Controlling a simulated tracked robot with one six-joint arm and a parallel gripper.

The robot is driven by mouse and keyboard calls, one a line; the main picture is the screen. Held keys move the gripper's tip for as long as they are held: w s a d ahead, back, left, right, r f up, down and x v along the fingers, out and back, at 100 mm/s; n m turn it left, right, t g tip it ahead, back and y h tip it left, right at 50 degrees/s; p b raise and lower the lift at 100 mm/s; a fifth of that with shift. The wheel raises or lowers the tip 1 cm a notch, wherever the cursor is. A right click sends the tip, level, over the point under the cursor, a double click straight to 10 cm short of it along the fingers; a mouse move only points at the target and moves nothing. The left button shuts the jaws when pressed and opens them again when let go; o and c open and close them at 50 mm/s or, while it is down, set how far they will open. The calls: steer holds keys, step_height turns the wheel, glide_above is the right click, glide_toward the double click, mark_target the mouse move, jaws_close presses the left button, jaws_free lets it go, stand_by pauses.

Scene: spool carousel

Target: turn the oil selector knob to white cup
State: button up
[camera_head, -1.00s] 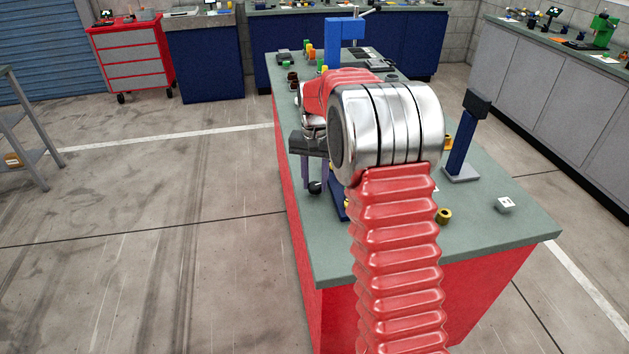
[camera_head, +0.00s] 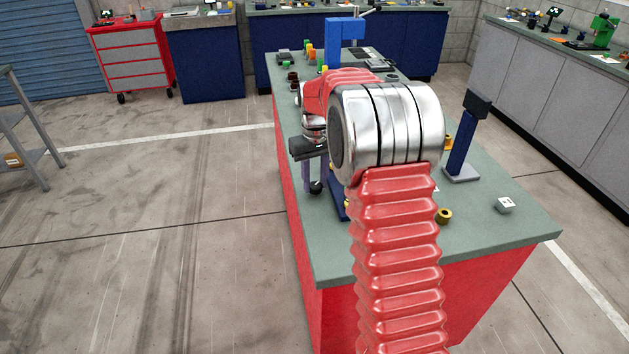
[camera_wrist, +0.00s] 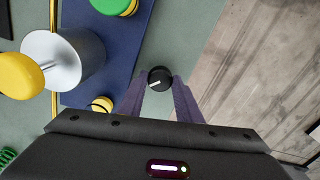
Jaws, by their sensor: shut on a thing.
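The selector knob (camera_wrist: 159,79) is round and black with a white pointer line. In the wrist view the line points left and slightly down. My gripper (camera_wrist: 162,82) is shut on the knob, with a purple finger on either side of it. In the head view the knob (camera_head: 316,187) shows as a dark ball at the fingertips, low over the bench's left edge. My arm hides much of the area around it. I cannot make out a white cup for certain in either view.
A blue plate (camera_wrist: 110,62) with a grey cylinder (camera_wrist: 78,62) and yellow parts lies left of the knob. The green bench top (camera_head: 480,240) also carries a blue post (camera_head: 462,145), a brass ring (camera_head: 444,215) and a small pale block (camera_head: 504,205). Open floor lies left of the bench.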

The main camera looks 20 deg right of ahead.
mark_target(315, 184)
stand_by(0.3)
steer(key=o, duration=1)
steer(key=shift+r, duration=0.1)
step_height(315, 184, up, 14)
steer(key=shift+f, duration=0.25)
steer(key=shift+w, duration=0.1)
